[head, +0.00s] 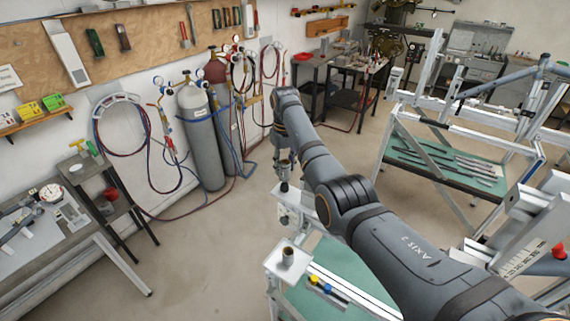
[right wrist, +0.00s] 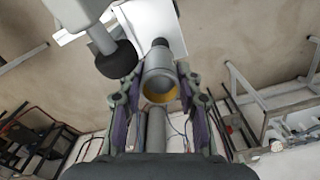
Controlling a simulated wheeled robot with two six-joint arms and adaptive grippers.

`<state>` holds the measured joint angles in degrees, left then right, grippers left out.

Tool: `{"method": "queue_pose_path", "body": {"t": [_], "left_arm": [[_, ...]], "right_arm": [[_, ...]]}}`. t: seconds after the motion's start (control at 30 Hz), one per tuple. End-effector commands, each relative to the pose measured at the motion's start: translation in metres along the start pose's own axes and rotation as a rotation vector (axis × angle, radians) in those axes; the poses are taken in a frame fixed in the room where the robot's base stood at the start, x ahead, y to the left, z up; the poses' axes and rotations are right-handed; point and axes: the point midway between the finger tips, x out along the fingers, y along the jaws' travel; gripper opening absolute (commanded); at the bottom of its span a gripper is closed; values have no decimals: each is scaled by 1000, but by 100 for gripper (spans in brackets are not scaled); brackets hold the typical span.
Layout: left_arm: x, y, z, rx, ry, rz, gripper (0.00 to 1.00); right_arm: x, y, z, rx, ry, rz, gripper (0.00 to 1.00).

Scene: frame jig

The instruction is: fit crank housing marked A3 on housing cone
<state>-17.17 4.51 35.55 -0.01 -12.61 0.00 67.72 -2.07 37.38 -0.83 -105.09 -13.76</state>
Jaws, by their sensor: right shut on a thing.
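My right gripper (head: 284,172) is at the end of the arm, over a white bracket of the jig. In the right wrist view its two fingers (right wrist: 160,105) are shut on a grey metal tube, which I take for the crank housing (right wrist: 158,82). The tube's open end shows a yellowish inner rim. No A3 mark is readable. A dark tapered piece on a grey rod (right wrist: 116,60) is left of the tube, and a small dark tip (right wrist: 160,43) shows just beyond it. I cannot tell which is the housing cone, or whether the tube touches either. My left gripper is not in view.
A short brownish cylinder (head: 288,257) stands on a white plate (head: 278,268) at the jig's near corner. A green-topped bench (head: 335,262) is beside my arm. Gas cylinders (head: 199,140) stand by the wall. The floor (head: 215,235) to the left is clear.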

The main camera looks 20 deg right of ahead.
Motion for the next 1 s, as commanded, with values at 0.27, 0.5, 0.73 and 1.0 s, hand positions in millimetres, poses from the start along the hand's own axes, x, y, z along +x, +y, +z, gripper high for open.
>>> {"method": "queue_pose_path", "body": {"t": [0.27,0.5,0.73,1.0], "left_arm": [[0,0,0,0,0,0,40],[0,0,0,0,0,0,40],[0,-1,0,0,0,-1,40],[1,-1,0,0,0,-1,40]], "right_arm": [[5,0,0,0,0,0,0],[10,0,0,0,1,0,0],[15,0,0,0,0,0,0],[21,0,0,0,0,0,0]]}}
